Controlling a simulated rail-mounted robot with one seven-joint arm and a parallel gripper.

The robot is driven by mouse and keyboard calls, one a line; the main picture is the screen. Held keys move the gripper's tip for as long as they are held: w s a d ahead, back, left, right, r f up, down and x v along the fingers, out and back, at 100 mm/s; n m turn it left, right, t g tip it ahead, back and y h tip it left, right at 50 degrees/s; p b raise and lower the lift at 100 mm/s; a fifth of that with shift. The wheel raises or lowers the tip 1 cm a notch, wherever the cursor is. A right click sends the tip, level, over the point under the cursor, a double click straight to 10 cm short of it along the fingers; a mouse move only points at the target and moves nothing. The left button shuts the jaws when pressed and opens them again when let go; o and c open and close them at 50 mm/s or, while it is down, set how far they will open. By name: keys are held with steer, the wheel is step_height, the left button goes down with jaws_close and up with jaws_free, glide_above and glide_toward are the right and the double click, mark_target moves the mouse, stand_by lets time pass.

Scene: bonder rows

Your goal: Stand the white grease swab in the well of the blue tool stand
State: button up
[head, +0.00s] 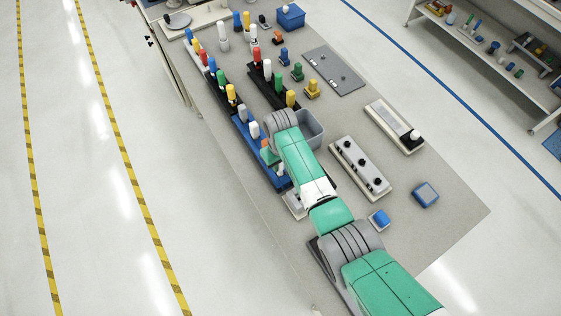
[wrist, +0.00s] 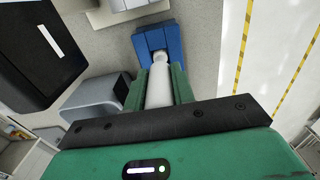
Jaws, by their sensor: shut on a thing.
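The white grease swab (wrist: 159,90) is between the two green fingers of my gripper (wrist: 160,78) in the wrist view, and the gripper is shut on it. The swab's far end overlaps a blue block, which looks like part of the blue tool stand (wrist: 153,40). I cannot tell whether that end is inside a well or just in front of it. In the head view the long blue stand (head: 240,122) lies along the table's left side, with several upright tools in it. My arm hides much of its near end and most of the gripper.
A grey bin (head: 311,130) stands right of the stand, close to my arm; it also shows in the wrist view (wrist: 92,100). A black rack (head: 262,90) of coloured tools is behind. A grey fixture (head: 360,166) is at right.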

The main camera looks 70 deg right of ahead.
steer(key=shift+f+b, duration=0.75)
steer(key=shift+f, duration=0.3)
steer(key=o, duration=1.1)
steer(key=shift+c, duration=0.2)
step_height(320, 180, up, 8)
steer(key=shift+f+p, duration=0.1)
steer(key=shift+p, duration=0.45)
